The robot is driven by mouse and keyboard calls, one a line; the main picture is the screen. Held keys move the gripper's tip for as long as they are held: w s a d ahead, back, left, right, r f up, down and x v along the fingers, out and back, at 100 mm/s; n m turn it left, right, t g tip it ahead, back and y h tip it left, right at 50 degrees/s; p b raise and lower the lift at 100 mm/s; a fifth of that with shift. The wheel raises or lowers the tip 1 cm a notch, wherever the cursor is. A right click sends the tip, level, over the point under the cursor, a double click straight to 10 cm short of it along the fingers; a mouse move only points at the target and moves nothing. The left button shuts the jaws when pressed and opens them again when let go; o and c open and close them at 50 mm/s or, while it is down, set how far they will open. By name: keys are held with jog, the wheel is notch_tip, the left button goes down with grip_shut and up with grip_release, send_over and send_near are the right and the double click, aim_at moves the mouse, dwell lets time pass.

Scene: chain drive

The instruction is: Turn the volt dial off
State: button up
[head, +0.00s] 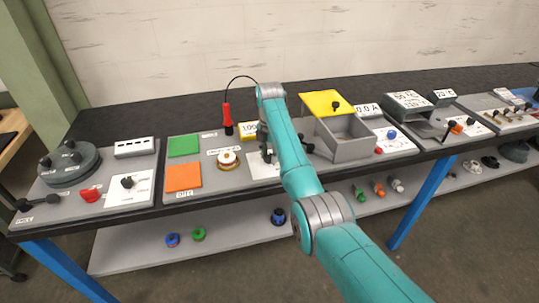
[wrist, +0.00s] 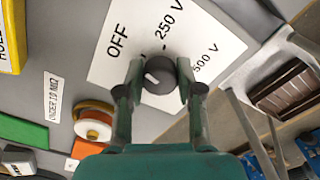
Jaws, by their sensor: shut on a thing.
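The volt dial (wrist: 160,84) is a dark round knob with a short white mark, on a white plate (wrist: 208,40) lettered OFF, 250 V and 500 V. The mark sits on the left part of the knob; I cannot tell exactly which label it points to. My gripper (wrist: 159,92) is shut on the dial, one finger on each side of it. In the head view my gripper (head: 267,152) is over the white plate (head: 262,174), and my arm and gripper hide most of the dial.
A white and orange round part (wrist: 93,126) lies left of the plate in the wrist view. In the head view a red probe (head: 227,117) stands behind, and a grey box (head: 350,148) with a yellow lid (head: 326,103) is close on the right. Green (head: 184,145) and orange (head: 183,177) squares lie left.

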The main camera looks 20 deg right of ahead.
aim_at(269, 155)
jog(key=shift+n, duration=1.2)
jog(key=o, duration=1.2)
jog(key=shift+c, duration=0.2)
jog(key=shift+r, duration=0.1)
notch_tip(269, 155, up, 7)
jog(key=shift+r, duration=0.15)
